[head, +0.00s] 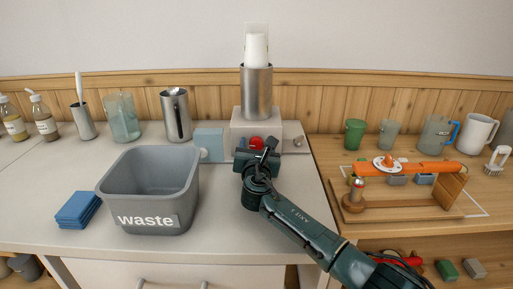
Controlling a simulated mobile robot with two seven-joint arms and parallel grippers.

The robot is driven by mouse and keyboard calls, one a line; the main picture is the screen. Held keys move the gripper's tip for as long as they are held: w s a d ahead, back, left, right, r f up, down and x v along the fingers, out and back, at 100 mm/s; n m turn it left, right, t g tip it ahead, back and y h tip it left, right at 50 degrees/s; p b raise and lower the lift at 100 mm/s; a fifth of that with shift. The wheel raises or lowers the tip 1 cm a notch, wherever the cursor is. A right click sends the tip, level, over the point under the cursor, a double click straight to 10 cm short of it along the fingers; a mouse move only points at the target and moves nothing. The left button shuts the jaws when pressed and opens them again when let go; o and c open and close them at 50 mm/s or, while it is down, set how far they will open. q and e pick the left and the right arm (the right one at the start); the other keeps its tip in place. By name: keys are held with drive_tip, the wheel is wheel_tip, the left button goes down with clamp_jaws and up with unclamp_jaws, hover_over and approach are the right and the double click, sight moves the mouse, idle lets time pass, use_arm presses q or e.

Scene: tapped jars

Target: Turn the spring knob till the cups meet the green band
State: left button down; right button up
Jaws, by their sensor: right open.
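A steel cylinder (256,91) holds a stack of white cups (257,50) inside a clear sleeve. It stands on a pale block (290,130) at the back of the white counter. A red round part (256,142) is on the block's front, partly hidden by my gripper. A small metallic knob (298,141) shows at the block's right side; I cannot tell which of these is the spring knob. No green band can be made out. My right gripper (262,152) is open, just in front of the block and near the red part; contact cannot be told. My left gripper is not in view.
A grey waste bin (150,184) and blue cloths (77,210) are left of my right arm. A steel pitcher (176,115) and glass jar (122,118) stand behind. On the right wooden table are an orange-armed wooden stand (405,207) and several mugs.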

drive_tip(key=shift+c, duration=0.5)
drive_tip(key=c, duration=0.9)
drive_tip(key=shift+r+p, duration=0.1)
drive_tip(key=shift+p, duration=0.25)
